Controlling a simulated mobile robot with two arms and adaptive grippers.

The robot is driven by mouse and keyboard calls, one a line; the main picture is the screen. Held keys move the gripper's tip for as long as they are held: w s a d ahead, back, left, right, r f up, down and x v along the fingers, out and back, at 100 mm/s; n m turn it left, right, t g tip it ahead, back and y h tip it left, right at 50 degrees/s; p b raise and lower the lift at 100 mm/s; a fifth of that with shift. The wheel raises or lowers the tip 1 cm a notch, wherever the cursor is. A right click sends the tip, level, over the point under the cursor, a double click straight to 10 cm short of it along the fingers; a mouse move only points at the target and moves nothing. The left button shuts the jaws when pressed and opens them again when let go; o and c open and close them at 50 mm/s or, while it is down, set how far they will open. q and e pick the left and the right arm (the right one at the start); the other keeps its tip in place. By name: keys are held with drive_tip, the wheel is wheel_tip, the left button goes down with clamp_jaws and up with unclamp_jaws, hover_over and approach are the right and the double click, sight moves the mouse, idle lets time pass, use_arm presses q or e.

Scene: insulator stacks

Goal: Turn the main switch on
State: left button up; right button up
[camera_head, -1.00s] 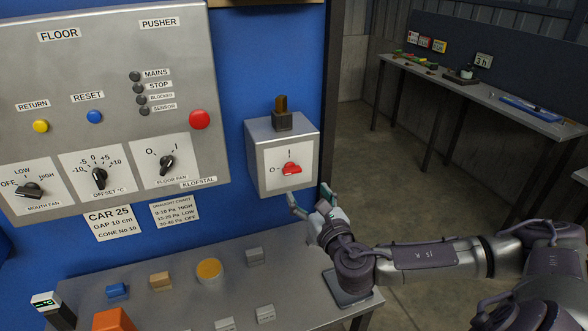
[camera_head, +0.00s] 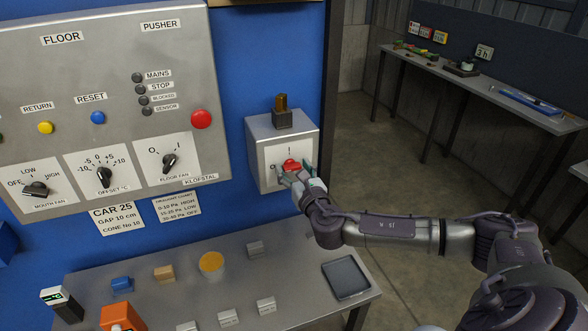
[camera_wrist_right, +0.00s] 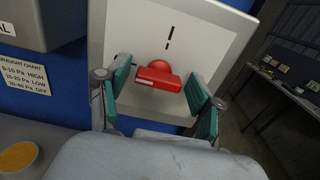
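The main switch is a red knob (camera_head: 291,165) on the white plate of a grey box (camera_head: 259,160) on the blue wall. Its plate carries an "I" mark above and an "O" to the left. In the right wrist view the red knob (camera_wrist_right: 160,76) has its handle lying roughly crosswise, below the "I" mark. My right gripper (camera_head: 297,174) is open at the plate, just below the knob. In the right wrist view its two teal fingers (camera_wrist_right: 158,92) stand apart on either side of the knob, with gaps visible. My left gripper is not in view.
A grey control panel (camera_head: 115,130) with dials, buttons and dark indicator lamps is left of the switch box. Below is a metal table (camera_head: 210,290) with small blocks, a yellow-topped round item (camera_head: 211,262) and a dark tray (camera_head: 346,278). Open floor lies right.

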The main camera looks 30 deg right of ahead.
drive_tip(key=c, duration=0.8)
drive_tip(key=m+b, duration=0.2)
drive_tip(key=m, duration=0.1)
drive_tip(key=shift+f, duration=0.15)
drive_tip(key=m+b, duration=0.1)
drive_tip(key=m, duration=0.2)
drive_tip(key=shift+d+m+b, duration=0.1)
drive_tip(key=shift+m+b, duration=0.25)
drive_tip(key=shift+m, duration=0.05)
drive_tip(key=m+b, duration=0.2)
drive_tip(key=m, duration=0.9)
drive_tip(key=shift+d+f+b, duration=0.1)
drive_tip(key=shift+b, duration=0.25)
drive_tip(key=o, duration=1.1)
